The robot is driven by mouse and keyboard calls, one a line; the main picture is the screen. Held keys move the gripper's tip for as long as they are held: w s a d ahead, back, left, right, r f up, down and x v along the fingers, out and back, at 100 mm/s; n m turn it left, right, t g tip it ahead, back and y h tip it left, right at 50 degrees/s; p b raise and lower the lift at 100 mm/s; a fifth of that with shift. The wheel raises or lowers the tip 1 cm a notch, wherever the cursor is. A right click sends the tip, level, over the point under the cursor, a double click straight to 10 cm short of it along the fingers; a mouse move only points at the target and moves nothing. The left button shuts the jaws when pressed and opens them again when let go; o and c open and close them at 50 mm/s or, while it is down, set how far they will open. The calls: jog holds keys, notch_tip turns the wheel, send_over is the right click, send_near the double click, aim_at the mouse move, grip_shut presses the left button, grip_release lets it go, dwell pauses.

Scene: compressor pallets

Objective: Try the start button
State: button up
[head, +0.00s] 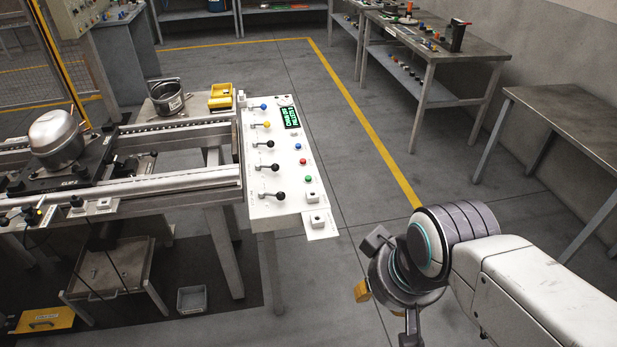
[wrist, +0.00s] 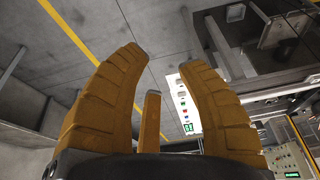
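The white control panel (head: 270,200) is at the right end of the conveyor frame in the head view. It carries a column of small buttons: a blue button (head: 297,146), a red button (head: 303,161) and a green button (head: 308,178). I cannot read any label saying which is start. The panel also shows small and upside down in the wrist view (wrist: 185,105). My gripper (wrist: 163,62) has its orange fingers spread and nothing between them. In the head view its orange fingertip (head: 362,291) is right of and nearer than the panel, well apart from it; the other fingers are mostly hidden.
Several ball-topped levers and a green-lit display (head: 291,117) share the panel. A metal compressor (head: 56,139) sits on the conveyor at left. A yellow bin (head: 221,96) stands behind. Grey workbenches (head: 570,120) line the right. The floor between panel and benches is clear.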

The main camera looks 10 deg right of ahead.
grip_shut()
dwell(1.2)
